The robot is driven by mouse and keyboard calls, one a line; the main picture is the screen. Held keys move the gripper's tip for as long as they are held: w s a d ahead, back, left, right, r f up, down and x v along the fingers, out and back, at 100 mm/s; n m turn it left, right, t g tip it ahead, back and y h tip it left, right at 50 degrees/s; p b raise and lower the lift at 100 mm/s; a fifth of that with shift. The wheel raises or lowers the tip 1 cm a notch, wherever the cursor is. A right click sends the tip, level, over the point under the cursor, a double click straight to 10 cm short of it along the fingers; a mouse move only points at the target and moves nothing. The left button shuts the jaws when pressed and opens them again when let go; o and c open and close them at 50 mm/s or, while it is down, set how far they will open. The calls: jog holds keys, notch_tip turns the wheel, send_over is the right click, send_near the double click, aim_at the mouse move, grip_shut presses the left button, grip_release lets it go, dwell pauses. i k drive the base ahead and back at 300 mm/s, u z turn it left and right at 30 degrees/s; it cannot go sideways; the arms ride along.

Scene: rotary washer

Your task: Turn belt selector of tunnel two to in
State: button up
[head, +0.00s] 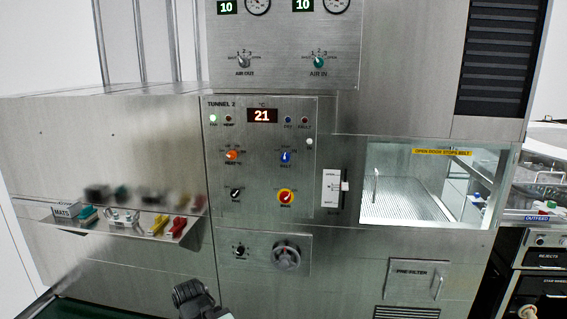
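The tunnel two panel (262,155) is a steel plate marked "TUNNEL 2", with a red display reading 21.
A lower plate holds a black knob (239,250) and a grey handwheel (287,257). A shelf marked "MATS" (120,228) with coloured items juts out at left. A glass door (425,185) and pre-filter hatch (416,282) are right. An upper panel (285,45) has air knobs.

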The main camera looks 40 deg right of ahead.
aim_at(285, 157)
jog(key=u, duration=0.25)
jog(key=i, duration=1)
jog(key=u, duration=0.05)
